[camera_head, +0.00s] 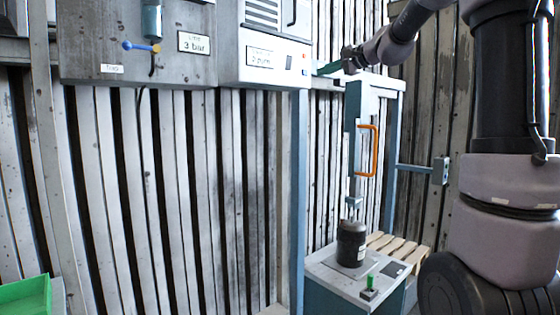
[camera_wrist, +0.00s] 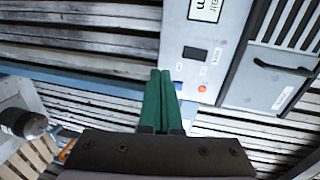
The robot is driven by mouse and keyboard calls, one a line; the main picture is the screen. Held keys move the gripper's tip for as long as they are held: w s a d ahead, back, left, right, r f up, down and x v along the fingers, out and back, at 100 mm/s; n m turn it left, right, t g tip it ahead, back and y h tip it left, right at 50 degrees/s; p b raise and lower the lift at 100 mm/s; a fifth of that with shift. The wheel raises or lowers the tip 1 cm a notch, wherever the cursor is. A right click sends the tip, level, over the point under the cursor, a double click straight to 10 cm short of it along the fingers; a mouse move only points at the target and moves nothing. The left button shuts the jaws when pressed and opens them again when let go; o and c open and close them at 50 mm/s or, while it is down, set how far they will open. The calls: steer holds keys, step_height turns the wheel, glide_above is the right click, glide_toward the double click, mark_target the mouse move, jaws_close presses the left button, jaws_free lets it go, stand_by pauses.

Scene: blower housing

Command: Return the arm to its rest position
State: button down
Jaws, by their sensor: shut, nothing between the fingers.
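My gripper (camera_head: 322,70) is at the end of my raised arm, which comes in from the upper right in the head view. Its green fingers sit just right of the white control cabinet (camera_head: 262,62). In the wrist view my gripper (camera_wrist: 160,74) has its two green fingers side by side and touching, with nothing held. Their tips appear close in front of the cabinet's lower part (camera_wrist: 218,62), but I cannot tell whether they touch it.
A blue press frame with an orange handle (camera_head: 374,150) stands right of the cabinet. A black cylinder (camera_head: 351,243) stands on its base (camera_head: 325,272), beside a green-topped switch (camera_head: 369,286). A grey panel (camera_head: 95,45) hangs left; a green bin (camera_head: 25,297) is lower left.

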steer(key=s+a+f+n+g+h, duration=0.1)
steer(key=s+f+n+g+h, duration=0.1)
steer(key=s+f, duration=0.6)
steer(key=s+a+f+n+g+h, duration=0.1)
steer(key=s+a+f+n+g, duration=0.15)
steer(key=s, duration=1.05)
steer(key=s+d+f+n+h, duration=0.1)
steer(key=s+d+f+h, duration=0.1)
steer(key=s+f, duration=0.4)
steer(key=s+d+f+n+g+h, duration=0.1)
steer(key=s+d+f+h, duration=0.1)
steer(key=s+f, duration=0.4)
steer(key=shift+s+d+f+h, duration=0.15)
steer(key=shift+s+d+h, duration=0.15)
steer(key=shift+s+d, duration=0.55)
